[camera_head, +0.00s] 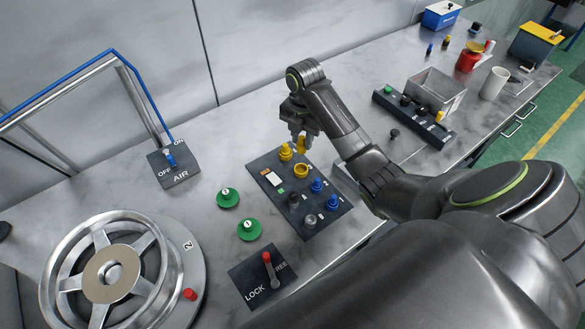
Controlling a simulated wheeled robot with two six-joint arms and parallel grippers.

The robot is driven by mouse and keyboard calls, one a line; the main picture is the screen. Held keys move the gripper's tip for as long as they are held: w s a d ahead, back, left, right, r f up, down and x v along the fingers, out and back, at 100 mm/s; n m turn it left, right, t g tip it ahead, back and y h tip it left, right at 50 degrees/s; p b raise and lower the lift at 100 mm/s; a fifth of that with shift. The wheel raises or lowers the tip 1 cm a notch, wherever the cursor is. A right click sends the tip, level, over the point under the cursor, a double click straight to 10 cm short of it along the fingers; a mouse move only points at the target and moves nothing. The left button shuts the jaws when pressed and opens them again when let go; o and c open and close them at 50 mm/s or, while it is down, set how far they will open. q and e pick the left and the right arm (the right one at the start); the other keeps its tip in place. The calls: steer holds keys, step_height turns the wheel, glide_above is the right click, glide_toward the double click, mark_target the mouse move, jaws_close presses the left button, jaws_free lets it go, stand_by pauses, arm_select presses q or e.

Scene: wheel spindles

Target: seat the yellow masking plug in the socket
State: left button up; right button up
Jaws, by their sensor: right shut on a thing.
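My right gripper (300,135) points down over the far edge of a dark socket board (268,178). It is shut on a yellow masking plug (301,145), which shows just below the fingers. A yellow-rimmed socket (301,171) on the board lies a little nearer than the held plug, and its opening looks empty. Another yellow plug (285,152) stands on the board just left of the held one. I cannot tell exactly how high the held plug is above the board. My left gripper is not in view.
Blue plugs (317,186) and grey pieces (310,221) stand on the same board. Green discs (228,197), a LOCK lever panel (262,274) and a wheel (110,270) are to the left. A metal bin (437,88) and a dark rack (400,108) are right of my arm.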

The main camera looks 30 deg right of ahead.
mark_target(302, 152)
steer(key=shift+f+b, duration=0.35)
steer(key=shift+b, duration=0.05)
step_height(302, 152, down, 5)
steer(key=b, duration=0.5)
steer(key=shift+f, duration=2.15)
steer(key=shift+f, duration=0.1)
steer(key=o, duration=0.9)
steer(key=shift+o, duration=0.2)
